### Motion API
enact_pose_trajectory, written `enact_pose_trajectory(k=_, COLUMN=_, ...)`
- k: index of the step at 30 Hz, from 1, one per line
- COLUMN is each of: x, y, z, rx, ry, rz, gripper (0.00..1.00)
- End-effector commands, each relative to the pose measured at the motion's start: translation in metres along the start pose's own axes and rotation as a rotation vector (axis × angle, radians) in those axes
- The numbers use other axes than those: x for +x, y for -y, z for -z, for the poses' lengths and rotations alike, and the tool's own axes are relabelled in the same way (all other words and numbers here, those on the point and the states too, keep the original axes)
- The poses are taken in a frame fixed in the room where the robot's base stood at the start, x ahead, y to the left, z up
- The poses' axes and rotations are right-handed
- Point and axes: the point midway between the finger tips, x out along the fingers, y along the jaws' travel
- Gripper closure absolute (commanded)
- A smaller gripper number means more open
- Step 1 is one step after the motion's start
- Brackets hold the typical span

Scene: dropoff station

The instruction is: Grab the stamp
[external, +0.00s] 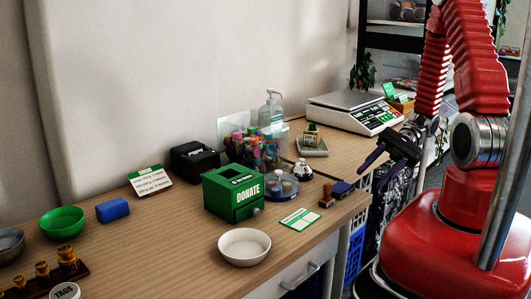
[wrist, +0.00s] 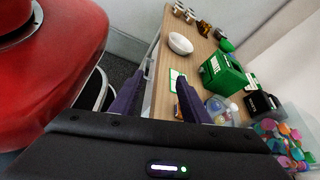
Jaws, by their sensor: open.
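A small brown wooden stamp (external: 327,196) stands near the front edge of the wooden counter, beside a dark blue block (external: 342,188) that looks like an ink pad. My gripper (external: 374,172) is open and empty, in the air just off the counter's front edge, to the right of the stamp and apart from it. In the wrist view my gripper (wrist: 160,80) has its two purple fingers spread toward the counter. A small orange-and-blue patch beside the right finger may be the stamp and pad, partly hidden by that finger.
Close to the stamp are a green-and-white card (external: 300,217), a round tray with small jars (external: 283,186), a silver bell (external: 302,170) and a green donation box (external: 234,192). A white bowl (external: 244,247) stands at the front. A scale (external: 353,113) stands behind. Blue crates (external: 355,250) are below.

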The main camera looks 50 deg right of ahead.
Motion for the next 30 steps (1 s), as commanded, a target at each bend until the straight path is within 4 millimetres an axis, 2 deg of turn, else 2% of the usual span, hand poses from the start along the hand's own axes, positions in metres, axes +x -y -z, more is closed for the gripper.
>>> enact_pose_trajectory(k=21, x=-0.008, y=-0.005, z=0.07, rx=0.406, ry=0.225, rz=0.578, gripper=0.58)
enact_pose_trajectory(k=30, x=-0.012, y=-0.009, z=0.086, rx=0.482, ry=0.259, rz=0.705, gripper=0.58)
